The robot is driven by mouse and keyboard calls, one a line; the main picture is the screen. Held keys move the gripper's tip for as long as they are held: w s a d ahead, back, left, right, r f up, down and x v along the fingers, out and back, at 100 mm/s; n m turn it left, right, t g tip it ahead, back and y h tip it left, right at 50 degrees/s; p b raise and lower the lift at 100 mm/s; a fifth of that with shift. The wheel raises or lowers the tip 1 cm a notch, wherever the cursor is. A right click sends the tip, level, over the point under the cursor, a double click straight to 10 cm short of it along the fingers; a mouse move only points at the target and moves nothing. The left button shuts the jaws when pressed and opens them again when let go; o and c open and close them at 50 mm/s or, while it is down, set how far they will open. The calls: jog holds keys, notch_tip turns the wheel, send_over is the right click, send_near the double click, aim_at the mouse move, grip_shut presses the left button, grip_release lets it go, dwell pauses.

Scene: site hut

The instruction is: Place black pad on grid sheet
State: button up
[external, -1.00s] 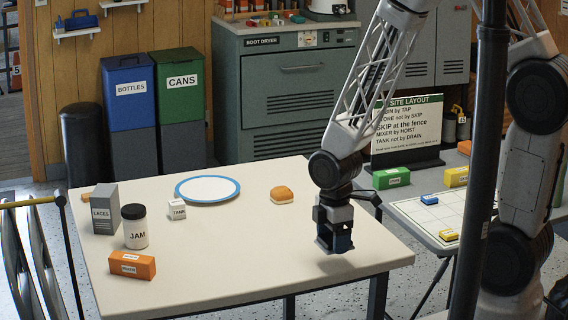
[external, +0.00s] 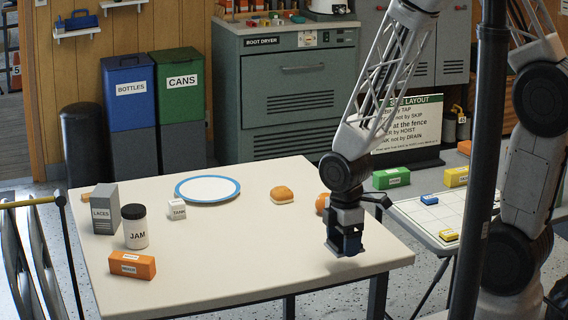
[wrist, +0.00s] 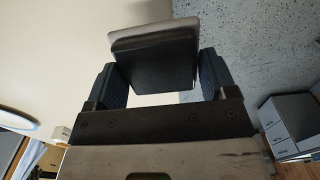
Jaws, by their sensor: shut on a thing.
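My gripper (external: 346,246) hangs low over the right part of the cream table, pointing down, and also fills the wrist view (wrist: 160,88). Its two blue-grey fingers are shut on a dark block with a pale rim, which I take as the black pad (wrist: 153,62). In the external view the pad is hard to make out among the dark fingers. The grid sheet (external: 447,212) is white with thin lines and lies on a side table at the right, away from my gripper. A blue block (external: 429,199) and a yellow block (external: 447,235) sit on it.
The cream table (external: 230,250) also holds a jam jar (external: 136,232), a grey box (external: 106,211), an orange box (external: 132,266), a blue-rimmed plate (external: 208,189), a bun (external: 282,195) and an orange round thing (external: 322,204). A dark pole (external: 480,170) partly covers the grid sheet's right side.

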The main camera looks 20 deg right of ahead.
jog(key=shift+d, duration=0.1)
dwell(0.3)
jog(key=shift+w+d+m, duration=0.25)
jog(key=shift+d+m, duration=0.15)
jog(key=shift+d, duration=0.3)
jog(key=d+m, duration=0.2)
jog(key=d, duration=0.3)
jog(key=w+d+m, duration=0.1)
jog(key=d+m, duration=0.2)
jog(key=d, duration=0.2)
jog(key=w+d+m, duration=0.1)
jog(key=d+m, duration=0.1)
jog(key=d, duration=0.3)
jog(key=s+d+m, duration=0.1)
jog(key=d+m, duration=0.2)
jog(key=d, duration=0.2)
jog(key=s+d+m, duration=0.1)
jog(key=d+m, duration=0.2)
jog(key=d, duration=0.2)
jog(key=s+d+m, duration=0.2)
jog(key=d+m, duration=0.1)
jog(key=d, duration=0.3)
jog(key=shift+r, duration=0.15)
jog(key=shift+s+d+m, duration=0.6)
jog(key=shift+d+m, duration=0.1)
jog(key=shift+d, duration=0.15)
jog(key=shift+w, duration=0.1)
